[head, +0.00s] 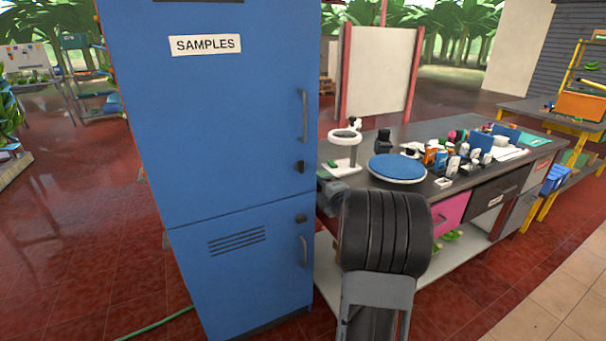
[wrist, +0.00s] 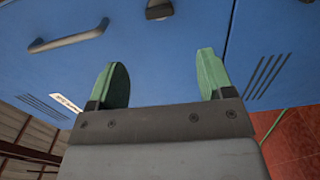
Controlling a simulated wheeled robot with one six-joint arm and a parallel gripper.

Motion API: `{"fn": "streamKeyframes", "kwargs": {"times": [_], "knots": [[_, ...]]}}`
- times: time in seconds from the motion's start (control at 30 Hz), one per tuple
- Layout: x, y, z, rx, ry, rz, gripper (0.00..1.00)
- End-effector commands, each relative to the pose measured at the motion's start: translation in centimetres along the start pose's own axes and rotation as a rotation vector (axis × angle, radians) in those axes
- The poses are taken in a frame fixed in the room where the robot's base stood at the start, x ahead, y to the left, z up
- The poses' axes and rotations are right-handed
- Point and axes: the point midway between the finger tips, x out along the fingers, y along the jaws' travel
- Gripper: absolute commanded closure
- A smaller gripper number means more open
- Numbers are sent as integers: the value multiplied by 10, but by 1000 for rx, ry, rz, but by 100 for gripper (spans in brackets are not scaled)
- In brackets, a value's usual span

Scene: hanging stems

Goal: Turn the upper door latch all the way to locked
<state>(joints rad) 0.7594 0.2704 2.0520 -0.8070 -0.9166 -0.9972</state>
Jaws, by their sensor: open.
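The upper door latch (head: 299,167) is a small dark knob near the right edge of the blue cabinet's upper door (head: 215,110), below the long handle (head: 304,116). Its exact turn is too small to read. In the wrist view the latch (wrist: 158,8) is cut by the top edge, beyond the fingertips and between them. My gripper (wrist: 160,75) is open, its two green fingers apart and empty, not around the latch. In the head view my arm hides the fingers.
A lower latch (head: 301,218) and lower handle (head: 303,251) are on the lower door (head: 240,270). A workbench (head: 430,195) with a blue round plate (head: 397,168) and many small items stands right of the cabinet. Red tiled floor (head: 70,240) is open at left.

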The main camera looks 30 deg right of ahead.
Motion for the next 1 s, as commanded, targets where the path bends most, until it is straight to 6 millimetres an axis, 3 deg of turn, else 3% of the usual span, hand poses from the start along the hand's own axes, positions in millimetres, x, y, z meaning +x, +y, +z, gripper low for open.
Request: {"fn": "streamKeyframes", "kwargs": {"times": [0.17,0.6,0.8,1.0], "knots": [[20,-1,2,-21,17,15,26],[102,1,0,-18,16,15,26],[125,1,0,-18,15,14,26],[134,1,0,-17,14,15,26]]}}
